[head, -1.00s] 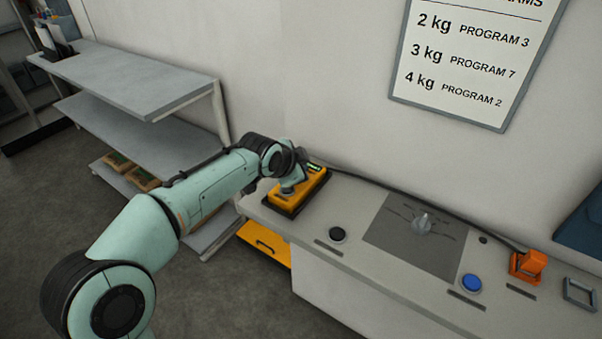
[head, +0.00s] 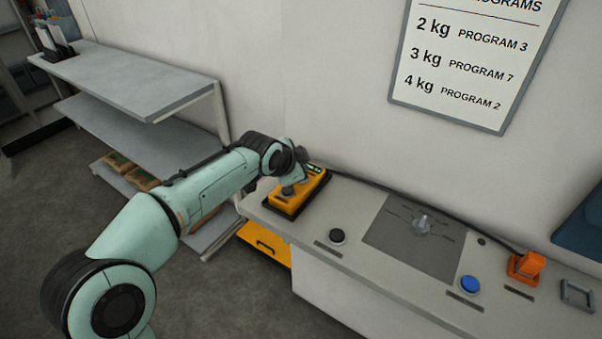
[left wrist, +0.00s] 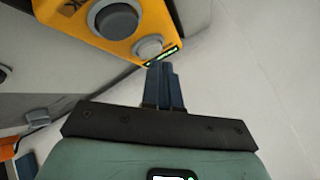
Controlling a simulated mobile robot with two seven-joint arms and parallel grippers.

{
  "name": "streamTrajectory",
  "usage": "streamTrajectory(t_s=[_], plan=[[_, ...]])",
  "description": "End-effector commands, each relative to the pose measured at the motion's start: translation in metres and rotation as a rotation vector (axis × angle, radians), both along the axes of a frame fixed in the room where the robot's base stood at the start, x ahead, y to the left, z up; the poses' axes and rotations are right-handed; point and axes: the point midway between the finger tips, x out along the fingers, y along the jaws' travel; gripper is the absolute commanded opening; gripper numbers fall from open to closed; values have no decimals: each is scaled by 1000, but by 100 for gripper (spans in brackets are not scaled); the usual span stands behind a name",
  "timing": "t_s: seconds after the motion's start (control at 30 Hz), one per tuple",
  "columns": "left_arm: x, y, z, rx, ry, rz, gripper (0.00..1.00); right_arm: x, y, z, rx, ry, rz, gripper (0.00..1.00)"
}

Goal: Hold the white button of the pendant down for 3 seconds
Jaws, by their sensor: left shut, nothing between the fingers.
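The yellow pendant (head: 311,190) lies on a dark base at the left end of the grey counter, partly covered by my left arm. In the left wrist view the pendant (left wrist: 78,24) shows a large grey button (left wrist: 116,19), a smaller pale button (left wrist: 149,46) that looks like the white one, and a lit green display (left wrist: 162,56). My left gripper (left wrist: 160,67) is shut and empty. Its fingertips appear just beside the display, close to the pale button. I cannot tell whether they touch the pendant. My right gripper is not in view.
A cable runs along the wall side. A grey shelf (head: 130,80) stands at the left.

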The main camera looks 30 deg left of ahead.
Motion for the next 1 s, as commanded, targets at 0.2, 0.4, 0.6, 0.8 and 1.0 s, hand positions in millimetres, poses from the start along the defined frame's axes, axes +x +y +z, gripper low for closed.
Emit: streamTrajectory(t_s=[0.2,0.4,0.6,0.8,1.0], plan=[[0,0,8,0,-1,0,0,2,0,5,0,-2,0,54],[0,0,8,0,-3,0,0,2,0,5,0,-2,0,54],[0,0,19,0,-4,0,0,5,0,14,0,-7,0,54],[1,0,41,0,-6,0,0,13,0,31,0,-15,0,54],[1,0,58,0,-6,0,0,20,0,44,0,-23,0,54]])
